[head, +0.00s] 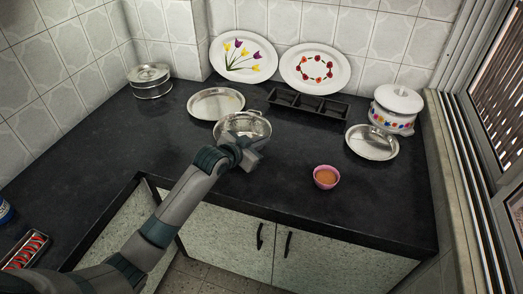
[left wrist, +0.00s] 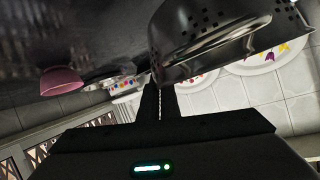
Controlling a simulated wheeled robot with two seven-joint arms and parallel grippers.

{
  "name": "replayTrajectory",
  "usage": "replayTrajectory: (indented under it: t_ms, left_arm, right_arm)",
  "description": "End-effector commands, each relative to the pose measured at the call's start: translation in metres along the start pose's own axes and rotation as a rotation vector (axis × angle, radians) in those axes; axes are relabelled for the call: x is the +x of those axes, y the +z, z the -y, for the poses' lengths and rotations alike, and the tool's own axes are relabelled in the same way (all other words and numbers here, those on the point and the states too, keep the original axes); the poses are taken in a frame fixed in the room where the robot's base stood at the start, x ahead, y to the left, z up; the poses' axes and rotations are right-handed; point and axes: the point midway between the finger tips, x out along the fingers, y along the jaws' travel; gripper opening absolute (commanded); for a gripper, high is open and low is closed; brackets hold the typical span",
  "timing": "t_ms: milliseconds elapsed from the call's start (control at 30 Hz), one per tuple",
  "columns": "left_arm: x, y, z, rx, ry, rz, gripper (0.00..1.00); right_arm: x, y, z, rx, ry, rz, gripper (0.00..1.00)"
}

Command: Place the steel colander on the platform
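The steel colander (head: 239,123) is a shiny bowl with small holes, at the middle of the dark counter in the head view. Its perforated wall fills the upper middle of the left wrist view (left wrist: 205,25). My left gripper (head: 244,150) is at the colander's near side. In the left wrist view its fingers (left wrist: 160,95) are close together with the colander's edge between them. I cannot tell whether the colander rests on the counter. Nothing stands out clearly as a platform; a round steel plate (head: 208,105) lies just behind the colander to the left. My right gripper is not in view.
A black three-part tray (head: 309,105), a second steel plate (head: 372,144) and a white pot (head: 397,108) stand to the right. A pink bowl (head: 326,178) is near the front edge. Two decorated plates lean on the wall. The left counter is mostly clear.

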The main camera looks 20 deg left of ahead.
Motion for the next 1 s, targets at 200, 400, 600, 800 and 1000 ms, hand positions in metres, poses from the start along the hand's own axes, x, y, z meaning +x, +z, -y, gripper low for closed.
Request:
replayTrajectory:
  t_ms: [200, 400, 600, 800, 1000]
  left_arm:
    - [0.007, 0.018, -0.005, -0.002, 0.001, 0.002, 0.00]
    - [0.015, 0.034, -0.009, -0.001, 0.001, 0.000, 0.00]
    - [0.015, 0.034, -0.009, 0.000, 0.000, -0.001, 0.00]
    - [0.016, 0.037, -0.010, 0.000, 0.000, 0.000, 0.00]
    - [0.016, 0.037, -0.010, 0.000, 0.001, 0.001, 0.21]
  right_arm:
    - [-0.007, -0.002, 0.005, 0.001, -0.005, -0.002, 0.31]
    - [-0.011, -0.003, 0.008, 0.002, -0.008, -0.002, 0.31]
    - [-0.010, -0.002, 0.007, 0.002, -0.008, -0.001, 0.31]
    - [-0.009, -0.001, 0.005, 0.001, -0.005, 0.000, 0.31]
    - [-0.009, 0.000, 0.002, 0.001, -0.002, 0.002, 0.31]
